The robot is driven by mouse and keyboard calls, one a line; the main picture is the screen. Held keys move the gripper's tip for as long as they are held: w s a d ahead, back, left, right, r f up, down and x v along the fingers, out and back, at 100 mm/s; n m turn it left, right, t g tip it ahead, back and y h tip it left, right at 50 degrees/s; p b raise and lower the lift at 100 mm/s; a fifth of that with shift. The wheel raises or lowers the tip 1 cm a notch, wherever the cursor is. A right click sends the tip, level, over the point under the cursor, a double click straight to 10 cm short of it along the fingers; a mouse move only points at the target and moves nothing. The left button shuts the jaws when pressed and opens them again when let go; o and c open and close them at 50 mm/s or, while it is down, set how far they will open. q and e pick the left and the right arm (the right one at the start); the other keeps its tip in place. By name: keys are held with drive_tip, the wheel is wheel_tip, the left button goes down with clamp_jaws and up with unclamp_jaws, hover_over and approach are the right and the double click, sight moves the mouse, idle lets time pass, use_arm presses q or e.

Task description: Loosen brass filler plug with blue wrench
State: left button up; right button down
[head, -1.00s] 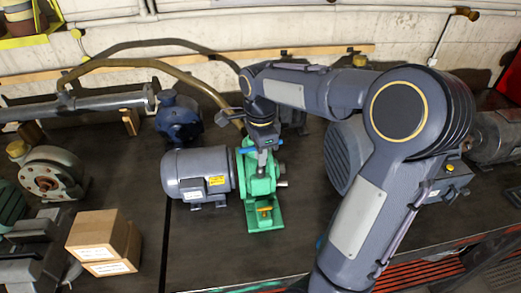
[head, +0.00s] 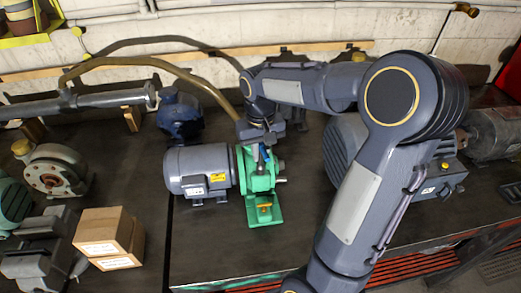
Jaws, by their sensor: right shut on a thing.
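A green gearbox (head: 260,180) stands on the dark bench, coupled to a grey motor (head: 200,171) on its left. My right gripper (head: 262,147) reaches down over the top of the gearbox. It is shut on the blue wrench (head: 264,153), of which only a small blue part shows at the gearbox top. The brass filler plug cannot be made out for certain. The wrench's contact with it is hidden under the gripper. A small orange-yellow piece (head: 264,207) shows low on the gearbox's front foot. My left gripper is out of view.
Cardboard boxes (head: 110,236) stand at the front left, near a grey vise-like block (head: 40,245). A dark blue motor (head: 180,114) is behind. A larger grey motor (head: 345,150) stands to the right, partly behind my arm. Bench in front of the gearbox is clear.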

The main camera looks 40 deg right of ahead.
drive_tip(key=shift+r, duration=1.05)
drive_tip(key=shift+r, duration=2.5)
